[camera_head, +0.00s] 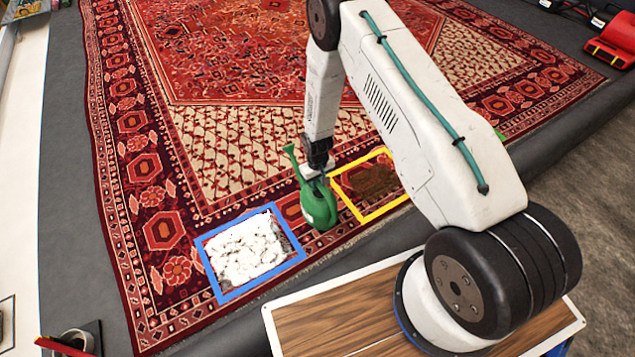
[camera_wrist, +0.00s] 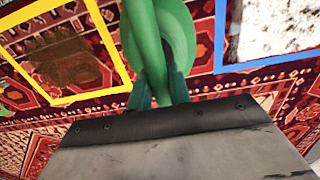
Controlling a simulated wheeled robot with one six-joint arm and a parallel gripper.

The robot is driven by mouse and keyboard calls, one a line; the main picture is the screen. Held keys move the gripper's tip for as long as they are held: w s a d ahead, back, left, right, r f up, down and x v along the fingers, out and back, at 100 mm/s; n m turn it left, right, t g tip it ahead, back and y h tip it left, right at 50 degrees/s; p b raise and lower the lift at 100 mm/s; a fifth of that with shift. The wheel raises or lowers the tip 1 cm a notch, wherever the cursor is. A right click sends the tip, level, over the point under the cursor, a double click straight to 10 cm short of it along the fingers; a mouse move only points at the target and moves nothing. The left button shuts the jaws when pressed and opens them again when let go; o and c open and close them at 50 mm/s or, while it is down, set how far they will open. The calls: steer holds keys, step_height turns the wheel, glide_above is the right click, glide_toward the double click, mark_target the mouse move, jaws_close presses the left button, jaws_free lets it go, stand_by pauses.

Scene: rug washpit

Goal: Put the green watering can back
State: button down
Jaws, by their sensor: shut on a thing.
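The green watering can (camera_head: 318,205) hangs from my gripper (camera_head: 318,172) over the front part of the rug, between the blue frame and the yellow frame. Its spout points up and to the left in the head view. In the wrist view the can (camera_wrist: 172,35) fills the top middle, and my gripper (camera_wrist: 160,88) is shut on a green part of it. The gap between the can and the rug is hard to judge. My arm hides part of the rug behind it.
A red patterned rug (camera_head: 235,50) covers the floor. A blue frame (camera_head: 222,290) surrounds white foam; a yellow frame (camera_head: 352,208) surrounds a brown stain. A red object (camera_head: 612,40) stands at the upper right. A dark cup-like item (camera_head: 75,340) sits at the lower left.

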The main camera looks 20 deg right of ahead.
steer(key=c, duration=1.3)
jaws_free()
steer(key=shift+f, duration=0.1)
